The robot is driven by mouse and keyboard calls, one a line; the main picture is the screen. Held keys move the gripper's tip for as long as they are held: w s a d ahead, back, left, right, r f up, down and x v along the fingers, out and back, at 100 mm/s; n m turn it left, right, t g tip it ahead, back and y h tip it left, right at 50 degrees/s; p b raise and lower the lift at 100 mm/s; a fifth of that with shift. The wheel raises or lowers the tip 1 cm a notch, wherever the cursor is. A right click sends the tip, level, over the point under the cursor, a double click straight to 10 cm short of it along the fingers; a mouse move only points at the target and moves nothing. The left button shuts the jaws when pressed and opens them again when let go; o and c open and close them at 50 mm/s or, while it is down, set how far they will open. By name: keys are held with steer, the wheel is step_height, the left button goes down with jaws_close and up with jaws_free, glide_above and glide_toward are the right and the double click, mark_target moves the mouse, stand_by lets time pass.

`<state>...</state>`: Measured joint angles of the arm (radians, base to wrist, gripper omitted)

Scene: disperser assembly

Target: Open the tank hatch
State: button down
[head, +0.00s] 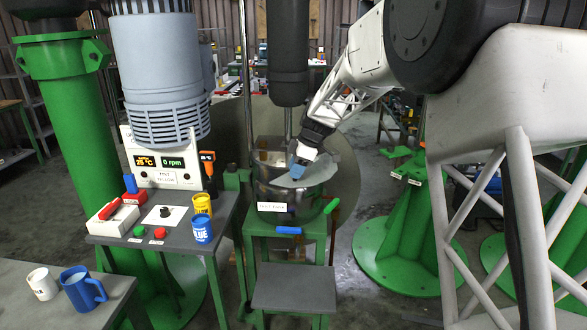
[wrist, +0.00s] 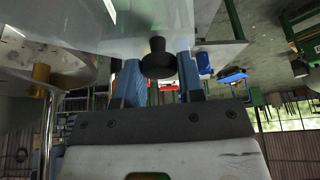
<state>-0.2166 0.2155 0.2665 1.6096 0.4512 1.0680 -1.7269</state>
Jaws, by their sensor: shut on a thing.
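The tank (head: 268,188) is a shiny metal vessel on a green stand at the centre of the head view. The hatch (head: 318,171) is a pale grey plate at the tank's top right. It fills the top of the wrist view (wrist: 110,30). Its black knob (wrist: 158,58) sits between the blue fingers of my gripper (wrist: 158,78), which is shut on it. In the head view my gripper (head: 298,168) reaches the hatch from the upper right and hides the knob. I cannot tell how far the hatch is raised.
A black shaft (head: 288,60) hangs above the tank. A control bench (head: 165,228) with red and green buttons, yellow and blue cups stands left of it. A grey step (head: 295,288) is in front. A large round plate (head: 345,180) stands behind.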

steer(key=c, duration=0.8)
jaws_free()
steer(key=shift+o, duration=0.2)
steer(key=shift+r, duration=0.15)
steer(key=v, duration=0.7)
steer(key=shift+d+r, duration=0.2)
